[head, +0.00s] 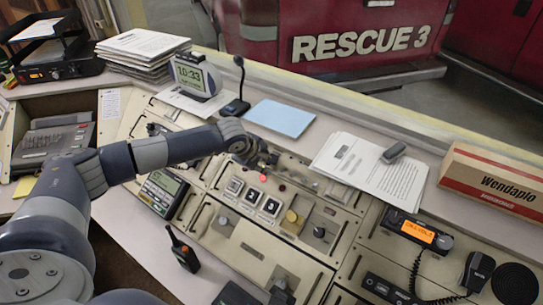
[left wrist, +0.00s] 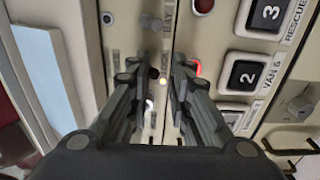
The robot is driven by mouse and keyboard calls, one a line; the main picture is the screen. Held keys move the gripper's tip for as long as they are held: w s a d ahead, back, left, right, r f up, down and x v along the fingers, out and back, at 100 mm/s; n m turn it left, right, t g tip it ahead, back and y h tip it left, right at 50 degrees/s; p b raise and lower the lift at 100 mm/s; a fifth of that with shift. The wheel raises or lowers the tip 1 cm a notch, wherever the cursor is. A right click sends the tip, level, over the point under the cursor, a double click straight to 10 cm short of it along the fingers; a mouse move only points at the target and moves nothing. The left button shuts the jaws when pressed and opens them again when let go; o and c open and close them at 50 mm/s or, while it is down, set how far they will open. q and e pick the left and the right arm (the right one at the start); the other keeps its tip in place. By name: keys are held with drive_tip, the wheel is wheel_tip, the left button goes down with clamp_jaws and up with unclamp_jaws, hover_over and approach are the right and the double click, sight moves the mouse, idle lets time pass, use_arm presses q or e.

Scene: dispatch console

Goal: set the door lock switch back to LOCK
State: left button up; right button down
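My left gripper (head: 262,158) reaches over the console panel (head: 235,215) from the left, its fingers pointing down at the upper part of the panel. In the left wrist view, its two fingers (left wrist: 157,82) stand apart, with a strip of panel showing between them. A small pale, shiny piece (left wrist: 150,102) shows in that gap, perhaps the door lock switch's lever; its position cannot be read. Printed labels beside it are partly hidden by the fingers. I cannot tell whether a finger touches it. My right gripper is not in view.
Papers (head: 370,168) lie to the right.

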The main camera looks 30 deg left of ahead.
use_arm(q)
drive_tip(key=p+v, duration=0.1)
drive_tip(key=v, duration=0.4)
drive_tip(key=shift+s+r+p, duration=0.1)
drive_tip(key=shift+r+p, duration=0.1)
drive_tip(key=shift+p, duration=0.2)
idle(0.4)
